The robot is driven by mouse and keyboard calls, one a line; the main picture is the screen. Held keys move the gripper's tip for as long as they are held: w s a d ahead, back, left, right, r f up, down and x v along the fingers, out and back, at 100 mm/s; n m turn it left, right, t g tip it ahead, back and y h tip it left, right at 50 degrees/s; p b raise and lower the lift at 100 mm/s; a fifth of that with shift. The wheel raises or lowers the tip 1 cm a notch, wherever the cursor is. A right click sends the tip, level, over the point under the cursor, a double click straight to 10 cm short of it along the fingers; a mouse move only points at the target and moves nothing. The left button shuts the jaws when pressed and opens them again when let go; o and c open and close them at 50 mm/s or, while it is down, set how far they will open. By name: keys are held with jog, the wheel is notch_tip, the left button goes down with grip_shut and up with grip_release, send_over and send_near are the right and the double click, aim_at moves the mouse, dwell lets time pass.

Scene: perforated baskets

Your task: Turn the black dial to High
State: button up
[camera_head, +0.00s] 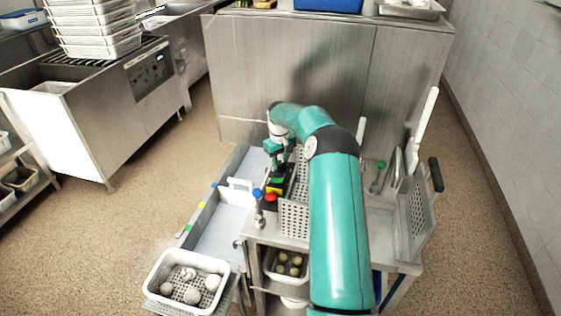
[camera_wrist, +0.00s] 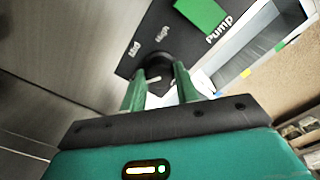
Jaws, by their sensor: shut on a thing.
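In the wrist view the black dial (camera_wrist: 155,68) sits on a dark control panel (camera_wrist: 148,42) with the printed words "Med", "High" and "Pump". My gripper (camera_wrist: 160,84) has its two green fingers on either side of the dial, shut on it. A white mark shows on the dial between the fingers; which label it points to is unclear. A green block or button (camera_wrist: 202,12) is on the panel beside "Pump". In the head view my gripper (camera_head: 277,165) reaches down to the panel, and the dial is hidden there.
A red button (camera_head: 270,197) is at the panel's near end. Perforated baskets (camera_head: 294,218) stand close to my arm, with another (camera_head: 415,215) at the right. A white basket of balls (camera_head: 162,268) is at the lower left. A grey trough (camera_head: 222,222) runs left of the panel.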

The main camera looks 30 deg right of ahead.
jog(key=m, duration=1.1)
jog(key=shift+m, duration=0.3)
jog(key=m, duration=0.6)
jog(key=shift+d+m, duration=0.1)
jog(key=shift+m, duration=0.2)
jog(key=m, duration=0.5)
jog(key=shift+y, duration=0.3)
jog(key=o, duration=1)
jog(key=shift+c, duration=0.2)
